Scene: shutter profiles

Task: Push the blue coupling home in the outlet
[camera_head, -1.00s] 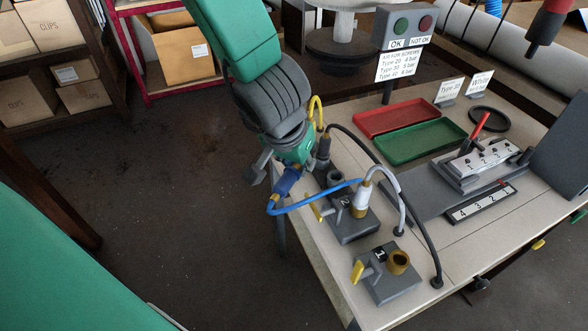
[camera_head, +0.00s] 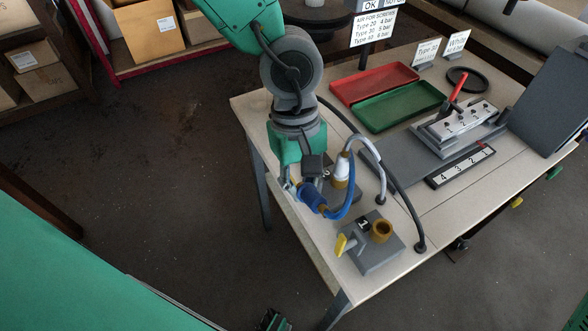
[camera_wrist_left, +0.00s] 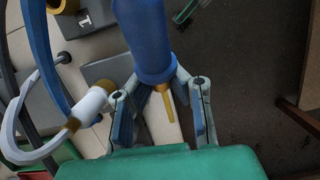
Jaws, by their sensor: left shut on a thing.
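My left gripper (camera_head: 304,190) is shut on the blue coupling (camera_head: 313,199), which has a brass-coloured end and a blue hose. It holds the coupling above the table's front-left edge. In the wrist view the blue coupling (camera_wrist_left: 146,42) lies between the two fingers (camera_wrist_left: 160,100). The outlet block (camera_head: 378,258), labelled 1, has an open brass socket (camera_head: 382,230) and a yellow lever (camera_head: 345,243). The coupling is left of this socket and apart from it. A second block, partly hidden behind my gripper, bears a white coupling (camera_head: 341,168) with a grey hose.
Red (camera_head: 372,83) and green (camera_head: 402,107) trays lie at the back. A grey fixture with a red lever (camera_head: 455,88) stands to the right. A black hose (camera_head: 405,205) runs beside the outlet block. The light tabletop (camera_head: 440,215) is bare right of it.

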